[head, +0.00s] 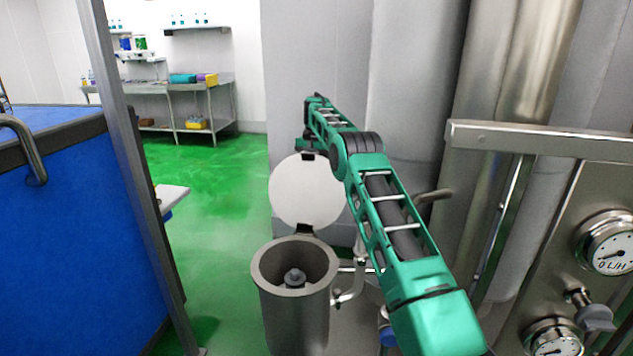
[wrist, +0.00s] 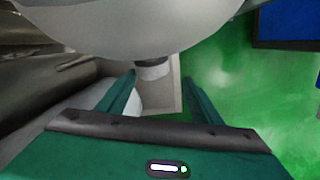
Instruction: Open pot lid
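The pot (head: 290,310) is a tall grey metal cylinder with an open mouth and a dark knob-like part inside. Its round pale lid (head: 305,192) stands raised, nearly upright, on a hinge at the rim's back. My gripper (head: 308,147) is at the lid's top edge, partly hidden behind the lid and arm. In the wrist view, my gripper (wrist: 159,80) has its two teal fingers apart. The lid (wrist: 140,25) spans the top of that view, beyond the fingertips. A short grey cylindrical part shows between the fingers; I cannot tell whether they touch anything.
A blue-sided tank (head: 75,220) and a metal post (head: 130,170) stand at left. Steel pipes (head: 510,65) and a gauge panel (head: 560,240) are close on the right. Green floor (head: 205,195) is clear between tank and pot. A shelf table (head: 185,95) stands far back.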

